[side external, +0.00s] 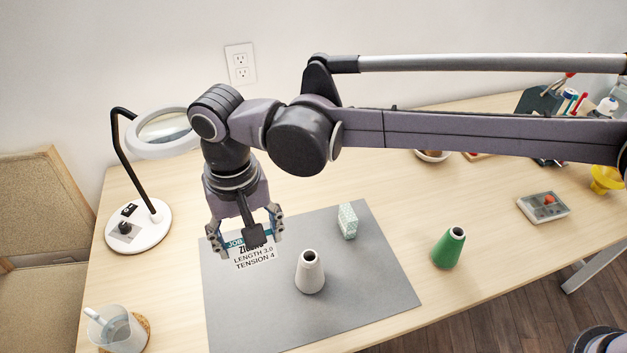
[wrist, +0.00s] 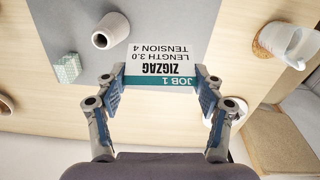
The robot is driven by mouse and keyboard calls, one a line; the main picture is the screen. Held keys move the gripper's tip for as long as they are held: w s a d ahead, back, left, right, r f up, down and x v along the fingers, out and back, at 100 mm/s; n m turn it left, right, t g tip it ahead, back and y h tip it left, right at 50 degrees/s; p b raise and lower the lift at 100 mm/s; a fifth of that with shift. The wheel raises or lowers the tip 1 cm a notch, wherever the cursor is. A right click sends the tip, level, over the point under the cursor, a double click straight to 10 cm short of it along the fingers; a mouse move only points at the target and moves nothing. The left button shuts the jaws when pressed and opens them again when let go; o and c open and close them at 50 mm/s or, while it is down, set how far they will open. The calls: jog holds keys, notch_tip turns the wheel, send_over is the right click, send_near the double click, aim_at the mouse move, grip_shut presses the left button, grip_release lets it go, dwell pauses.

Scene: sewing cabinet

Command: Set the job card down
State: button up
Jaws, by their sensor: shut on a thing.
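The job card (side external: 254,256) is white with a teal header and black text reading zigzag, length 3.0, tension 4. My gripper (side external: 246,238) is shut on it, with one finger at each side near the header end. In the wrist view the card (wrist: 160,62) lies between the two fingers of my gripper (wrist: 161,88), its text upside down. The card is over the far left part of the grey mat (side external: 368,300). I cannot tell whether it touches the mat or hangs just above it.
A white cone (side external: 310,273) stands on the mat close to the card's right, with a green patterned block (side external: 347,221) behind. A green cone (side external: 449,248) stands right of the mat. A magnifier lamp (side external: 138,225) and a clear jug (side external: 115,329) are at left.

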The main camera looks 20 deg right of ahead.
jog(key=w+d, duration=0.7)
jog(key=d, duration=0.6)
jog(key=w+d, duration=0.6)
jog(key=d, duration=0.6)
jog(key=s+d+m, duration=0.1)
jog(key=s+d, duration=0.1)
jog(key=d, duration=2.5)
jog(key=w+a+f, duration=0.1)
jog(key=a+f, duration=0.2)
jog(key=f, duration=0.1)
jog(key=w+a+f, duration=0.2)
jog(key=a+f, duration=0.1)
jog(key=f, duration=0.1)
jog(key=w+a+f, duration=0.2)
jog(key=a+f, duration=0.2)
jog(key=shift+a+f, duration=0.1)
jog(key=shift+f, duration=2.05)
jog(key=shift+f, duration=0.1)
